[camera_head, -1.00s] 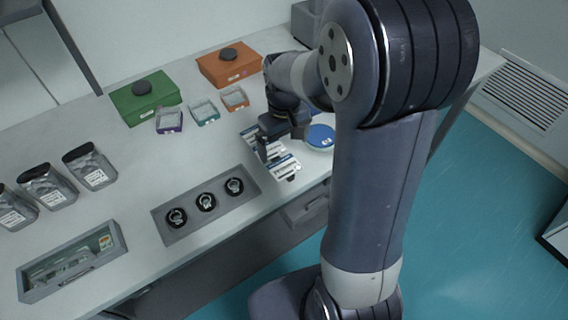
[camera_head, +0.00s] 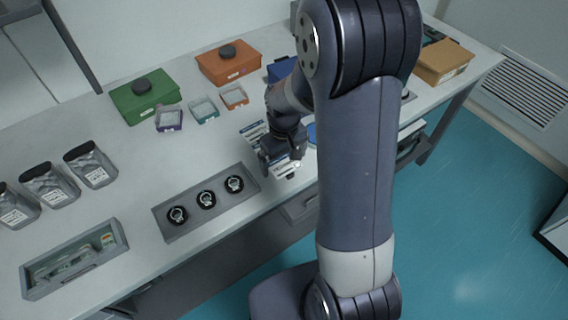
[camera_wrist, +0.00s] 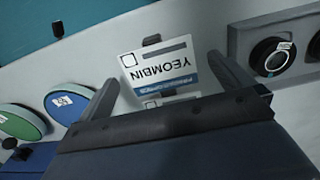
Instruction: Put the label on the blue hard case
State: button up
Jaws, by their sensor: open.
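A white label with a blue stripe and the word YEOMBIN (camera_wrist: 160,68) lies between the spread fingers of my gripper (camera_wrist: 163,78) in the wrist view. The fingers are open, one on each side of it; I cannot tell whether they touch it. In the head view my gripper (camera_head: 277,158) is low over the white labels (camera_head: 287,168) near the table's front edge and partly hides them. The blue hard case (camera_head: 280,69) stands at the back, right of the orange case, partly hidden by my arm.
Green (camera_head: 145,98) and orange (camera_head: 228,62) cases stand at the back with small open trays in front. A grey holder (camera_head: 207,202) with round black items is left of my gripper. A tan box (camera_head: 443,62) is at the far right. The middle of the table is clear.

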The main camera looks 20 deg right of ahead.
jog(key=shift+f, duration=0.25)
dwell(0.4)
jog(key=c, duration=1.1)
